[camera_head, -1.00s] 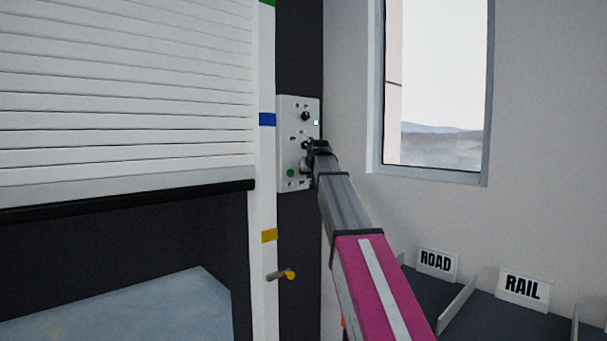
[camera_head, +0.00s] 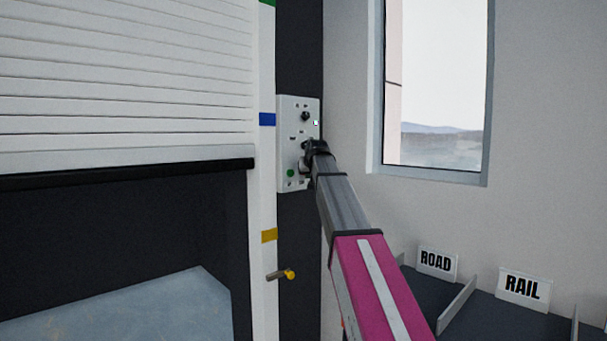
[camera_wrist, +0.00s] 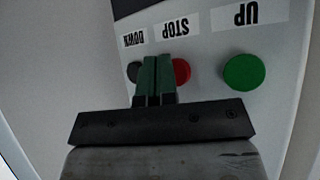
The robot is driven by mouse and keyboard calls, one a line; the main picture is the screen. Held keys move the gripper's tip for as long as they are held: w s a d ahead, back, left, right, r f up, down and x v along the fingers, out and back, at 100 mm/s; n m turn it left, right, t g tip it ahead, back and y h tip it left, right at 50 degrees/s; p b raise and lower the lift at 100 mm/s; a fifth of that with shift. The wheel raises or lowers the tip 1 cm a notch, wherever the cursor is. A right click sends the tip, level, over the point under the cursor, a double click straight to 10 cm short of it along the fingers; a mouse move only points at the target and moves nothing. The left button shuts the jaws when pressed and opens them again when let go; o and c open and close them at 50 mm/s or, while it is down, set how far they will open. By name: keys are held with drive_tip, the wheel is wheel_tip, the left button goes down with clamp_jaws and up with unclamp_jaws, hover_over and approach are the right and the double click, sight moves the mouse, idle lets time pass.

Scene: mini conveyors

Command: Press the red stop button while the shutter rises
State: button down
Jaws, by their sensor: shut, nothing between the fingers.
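The red stop button (camera_wrist: 181,72) shows in the wrist view under an upside-down STOP label, partly covered by my gripper (camera_wrist: 156,62). My fingers are shut and empty, in front of the panel between the red button and the black DOWN button (camera_wrist: 133,71). I cannot tell whether they touch the red button. The green UP button (camera_wrist: 244,72) is clear to the right. In the head view, my gripper (camera_head: 307,150) is at the control panel (camera_head: 286,125) and hides the red button. The white shutter (camera_head: 120,90) is part-way up, its black bottom bar (camera_head: 130,174) between the blue and yellow marks.
The white post carries a blue mark (camera_head: 267,119) and a yellow mark (camera_head: 269,235). A yellow-tipped peg (camera_head: 289,274) sticks out below. ROAD (camera_head: 436,262) and RAIL (camera_head: 523,288) signs stand at right.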

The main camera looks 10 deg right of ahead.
drive_tip(key=shift+w+a, duration=0.2)
drive_tip(key=shift+w, duration=0.15)
idle(0.4)
drive_tip(key=shift+s, duration=0.15)
drive_tip(key=shift+s+d, duration=0.45)
drive_tip(key=shift+s, duration=0.15)
idle(0.3)
drive_tip(key=shift+s+d, duration=0.75)
drive_tip(key=shift+s, duration=0.25)
drive_tip(key=shift+s+d, duration=0.75)
drive_tip(key=shift+s, duration=0.25)
